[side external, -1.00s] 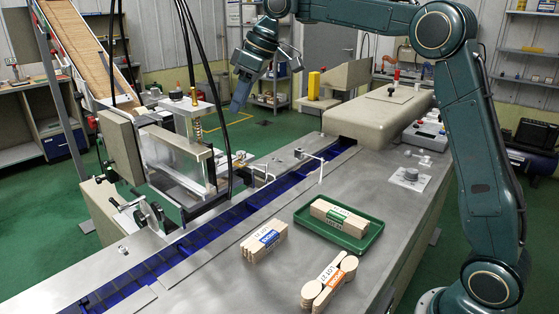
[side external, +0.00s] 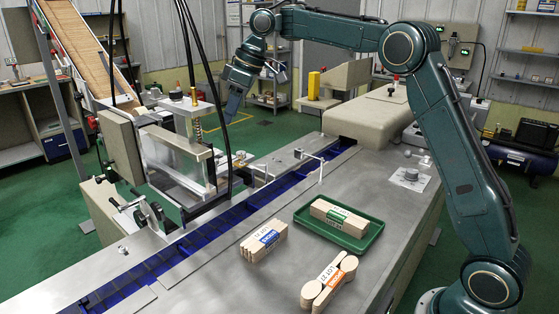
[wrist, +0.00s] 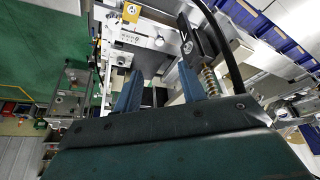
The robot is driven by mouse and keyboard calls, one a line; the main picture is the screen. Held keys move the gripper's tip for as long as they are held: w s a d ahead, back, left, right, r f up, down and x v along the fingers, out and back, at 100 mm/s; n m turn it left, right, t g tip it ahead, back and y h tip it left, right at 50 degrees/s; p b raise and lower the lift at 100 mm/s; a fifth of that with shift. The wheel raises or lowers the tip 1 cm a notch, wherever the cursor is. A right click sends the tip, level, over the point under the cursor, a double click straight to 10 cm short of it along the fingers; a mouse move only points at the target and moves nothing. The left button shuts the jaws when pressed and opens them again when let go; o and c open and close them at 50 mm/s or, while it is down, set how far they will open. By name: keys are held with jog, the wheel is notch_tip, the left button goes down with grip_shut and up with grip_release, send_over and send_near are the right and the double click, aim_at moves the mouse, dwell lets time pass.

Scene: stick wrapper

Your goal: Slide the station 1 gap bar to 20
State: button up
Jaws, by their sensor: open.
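The station frame (side external: 205,160), with clear panels, metal posts and a spring, stands on the left of the machine beside the blue conveyor channel. Beyond the fingertips is a pale metal plate (wrist: 143,38) with small marks and a dark round knob. I cannot tell surely which part is the station 1 gap bar, and no scale number is readable.
Black cables (side external: 212,75) hang close to my gripper, and a spring post (wrist: 209,82) is near the right finger. A green tray (side external: 343,244) with a stick bundle and other bundles (side external: 264,243) lie on the steel top.

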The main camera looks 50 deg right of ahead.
send_over(220, 166)
jog(key=s+a, duration=0.2)
notch_tip(220, 166, down, 11)
jog(key=shift+s+f, duration=0.1)
jog(key=shift+f, duration=0.1)
grip_shut()
